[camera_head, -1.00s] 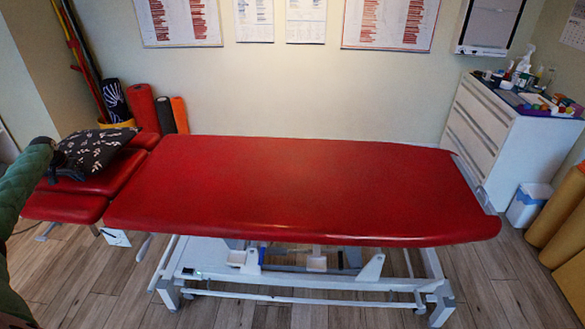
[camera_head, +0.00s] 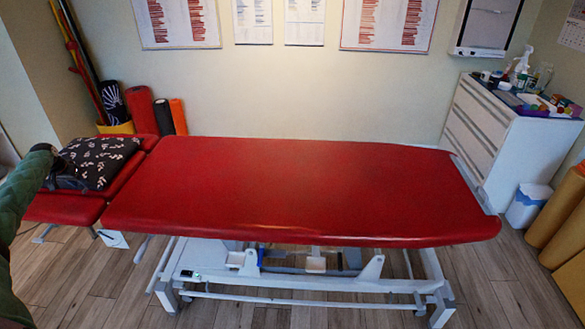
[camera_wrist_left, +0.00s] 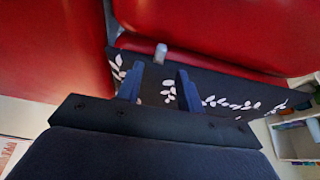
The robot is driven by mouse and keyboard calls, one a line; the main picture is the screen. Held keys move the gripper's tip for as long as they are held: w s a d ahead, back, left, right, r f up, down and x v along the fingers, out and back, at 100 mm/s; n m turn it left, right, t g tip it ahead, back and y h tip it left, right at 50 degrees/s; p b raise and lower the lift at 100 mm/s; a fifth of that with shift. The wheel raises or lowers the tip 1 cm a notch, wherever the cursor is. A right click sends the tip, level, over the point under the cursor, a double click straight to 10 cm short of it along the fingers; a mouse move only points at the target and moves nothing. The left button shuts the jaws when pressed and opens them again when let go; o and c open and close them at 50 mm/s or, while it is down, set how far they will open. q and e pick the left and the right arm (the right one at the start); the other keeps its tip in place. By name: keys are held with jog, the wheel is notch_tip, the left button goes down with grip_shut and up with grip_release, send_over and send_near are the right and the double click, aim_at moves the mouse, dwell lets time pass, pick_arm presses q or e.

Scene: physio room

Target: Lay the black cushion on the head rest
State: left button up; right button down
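The black cushion (camera_head: 100,161) with white leaf prints lies on the red head rest (camera_head: 75,208) at the left end of the couch, sloping slightly. It also shows in the left wrist view (camera_wrist_left: 235,105). My left gripper (camera_head: 66,170) is at the cushion's left side. In the left wrist view its two blue fingers (camera_wrist_left: 160,72) stand apart, with the patterned cloth visible between and beyond them. It looks open, close against the cushion; whether it touches is hard to tell. My right gripper is not in view.
The long red couch top (camera_head: 300,190) is bare. Rolled mats (camera_head: 140,108) stand behind the head rest by the wall. A white drawer cabinet (camera_head: 500,140) with bottles and small items stands at the right. Tan rolls (camera_head: 560,205) stand at the far right.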

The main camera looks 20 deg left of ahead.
pick_arm(q)
jog(key=shift+f, duration=0.1)
jog(key=v, duration=0.8)
jog(key=shift+b, duration=0.45)
jog(key=shift+w, duration=0.1)
jog(key=shift+f, duration=0.1)
dwell(0.4)
